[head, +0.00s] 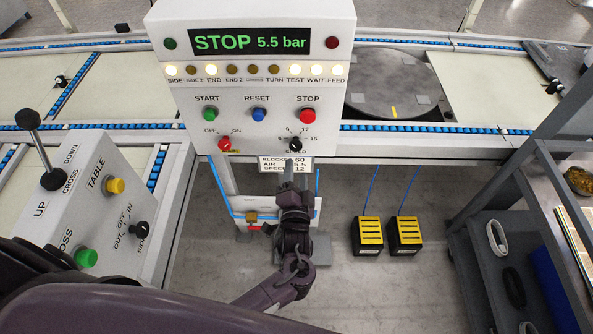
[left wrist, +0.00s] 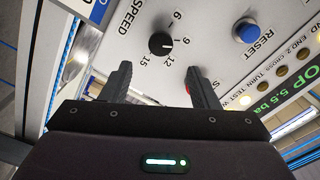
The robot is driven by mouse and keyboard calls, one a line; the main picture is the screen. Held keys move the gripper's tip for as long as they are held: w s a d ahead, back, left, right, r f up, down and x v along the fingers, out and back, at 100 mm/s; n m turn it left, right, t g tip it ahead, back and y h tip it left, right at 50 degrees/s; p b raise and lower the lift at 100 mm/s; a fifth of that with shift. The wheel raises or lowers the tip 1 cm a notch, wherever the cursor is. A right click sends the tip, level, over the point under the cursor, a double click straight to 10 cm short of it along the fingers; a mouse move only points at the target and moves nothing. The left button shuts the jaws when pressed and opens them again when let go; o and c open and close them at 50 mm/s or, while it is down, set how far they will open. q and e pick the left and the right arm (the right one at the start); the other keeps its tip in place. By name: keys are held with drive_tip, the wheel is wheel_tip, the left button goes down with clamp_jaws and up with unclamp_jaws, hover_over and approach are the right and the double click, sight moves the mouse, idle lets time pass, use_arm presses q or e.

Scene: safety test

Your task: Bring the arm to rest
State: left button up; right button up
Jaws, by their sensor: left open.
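My left gripper (head: 293,172) is in front of the lower edge of the grey control panel (head: 185,100), just below the black speed knob (head: 295,144). In the left wrist view its two fingers (left wrist: 158,78) are apart with nothing between them. The speed knob (left wrist: 161,43) lies beyond the fingertips, and I see no contact. The red stop button (head: 306,116) is above the knob; in the wrist view one finger mostly hides it. The blue reset button (left wrist: 246,31) shows clear of the fingers. The display (head: 250,42) reads STOP 5.5 bar. My right gripper is in neither view.
A second console (head: 62,205) with a black lever (head: 42,150) stands at the left, near my arm. A conveyor with a dark turntable (head: 395,82) runs behind the panel. Two yellow-topped pedals (head: 370,232) (head: 405,232) sit on the floor. A grey shelf cart (head: 480,240) is at the right.

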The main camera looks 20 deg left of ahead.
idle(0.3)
use_arm(q)
drive_tip(key=s+a+f+n+g+h, duration=0.1)
drive_tip(key=s+a+f+g, duration=0.15)
drive_tip(key=s+f, duration=0.45)
drive_tip(key=s+a+f+g+h, duration=0.1)
drive_tip(key=s+f+g, duration=0.2)
drive_tip(key=f, duration=0.9)
drive_tip(key=s+a+f+n+g+h, duration=0.1)
drive_tip(key=s+f+g, duration=0.3)
drive_tip(key=f, duration=0.5)
drive_tip(key=s+a+f+n+g, duration=0.1)
drive_tip(key=s+f, duration=0.3)
drive_tip(key=s, duration=0.5)
drive_tip(key=s+a+f+n+g+h, duration=0.1)
drive_tip(key=s+f+n+g, duration=0.1)
drive_tip(key=s, duration=0.7)
drive_tip(key=s+a+f+n+g+h, duration=0.1)
drive_tip(key=s+f+g, duration=0.3)
drive_tip(key=s, duration=0.5)
wheel_tip(320, 180, down, 3)
drive_tip(key=shift+s+a+r, duration=0.15)
drive_tip(key=shift+s+a, duration=0.2)
drive_tip(key=shift+a, duration=0.15)
drive_tip(key=shift+c, duration=0.3)
